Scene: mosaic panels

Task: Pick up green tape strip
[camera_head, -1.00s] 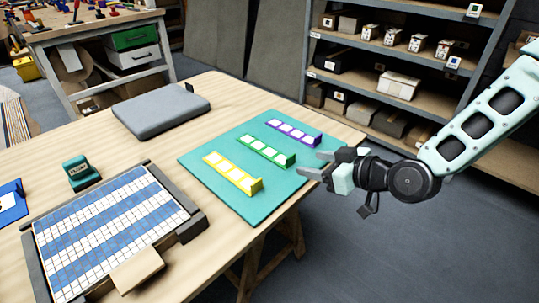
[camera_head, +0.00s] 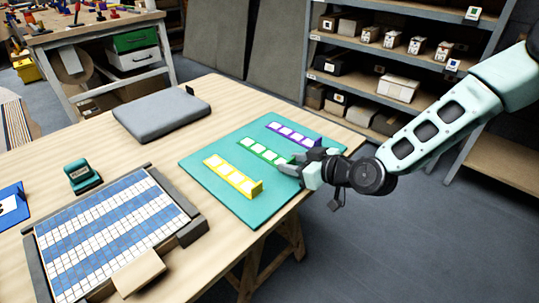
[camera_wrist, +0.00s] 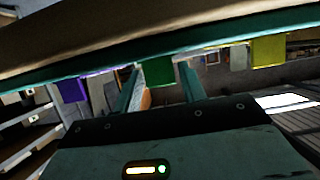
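The green tape strip (camera_head: 262,151) lies on the teal mat (camera_head: 213,163), between a yellow strip (camera_head: 232,176) and a purple strip (camera_head: 287,132). My gripper (camera_head: 290,166) is at the mat's right edge, at the green strip's near right end, and partly hides that end. In the wrist view the green end tab (camera_wrist: 157,72) shows between my two fingers, which stand apart on either side of it. The purple tab (camera_wrist: 72,90) is left of the fingers and the yellow tab (camera_wrist: 268,50) is to the right. Contact with the green tab cannot be told.
The wooden table (camera_head: 160,225) also holds a blue-and-white tile panel (camera_head: 110,232) in a dark frame, a grey pad (camera_head: 160,112) and a small green device (camera_head: 82,176). A shelf with boxes (camera_head: 397,87) stands behind. Floor is open at right.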

